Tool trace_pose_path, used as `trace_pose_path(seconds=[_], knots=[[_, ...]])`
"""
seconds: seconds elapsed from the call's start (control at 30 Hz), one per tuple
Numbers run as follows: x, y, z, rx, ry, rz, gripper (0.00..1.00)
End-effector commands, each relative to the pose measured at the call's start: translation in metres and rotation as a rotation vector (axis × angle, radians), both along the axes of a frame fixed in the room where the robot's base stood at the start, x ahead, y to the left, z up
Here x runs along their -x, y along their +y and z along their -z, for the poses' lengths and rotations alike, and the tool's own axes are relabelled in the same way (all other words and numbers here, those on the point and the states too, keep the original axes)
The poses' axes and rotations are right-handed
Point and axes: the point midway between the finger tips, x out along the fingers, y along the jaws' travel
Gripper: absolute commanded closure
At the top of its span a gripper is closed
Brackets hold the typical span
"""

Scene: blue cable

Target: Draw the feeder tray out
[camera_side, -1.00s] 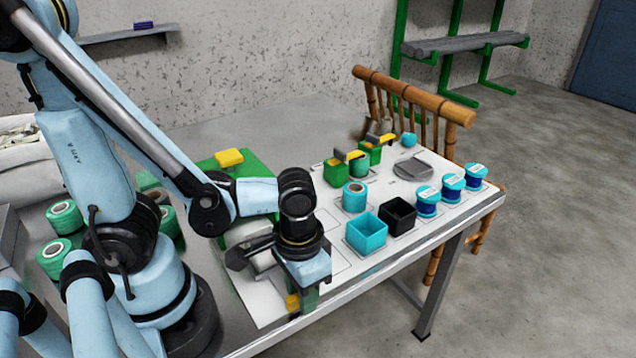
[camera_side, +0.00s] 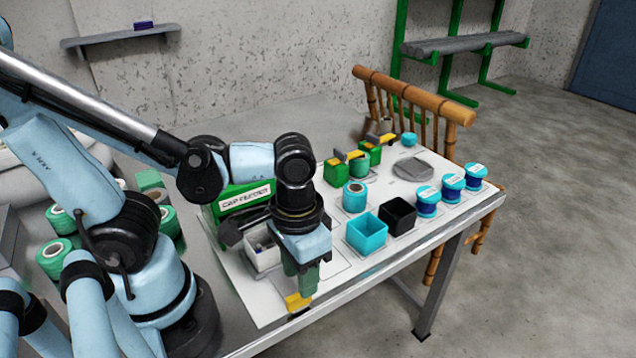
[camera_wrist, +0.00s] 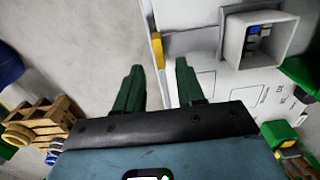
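The green cap feeder (camera_side: 238,203) stands on the white work board, partly hidden by my arm. The feeder tray (camera_side: 262,256) is an open white box in front of it, with small blue and dark pieces inside; whether it still touches the feeder is hidden. The tray also shows at the upper right of the wrist view (camera_wrist: 232,42). My gripper (camera_side: 303,290) points down to the right of the tray, near the board's front edge, apart from the tray.
A cyan bin (camera_side: 366,236) and a black bin (camera_side: 398,217) stand to the right, with blue spools (camera_side: 428,203) beyond. Green spools (camera_side: 55,260) stand at the left.

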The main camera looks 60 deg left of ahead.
Motion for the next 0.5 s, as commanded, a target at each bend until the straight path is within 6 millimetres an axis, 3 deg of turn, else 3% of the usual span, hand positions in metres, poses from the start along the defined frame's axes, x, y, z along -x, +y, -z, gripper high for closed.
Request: trace_pose_path(seconds=[0.5], knots=[[0.0, 0.0, -0.057, 0.0, -0.001, 0.0, 0.62]])
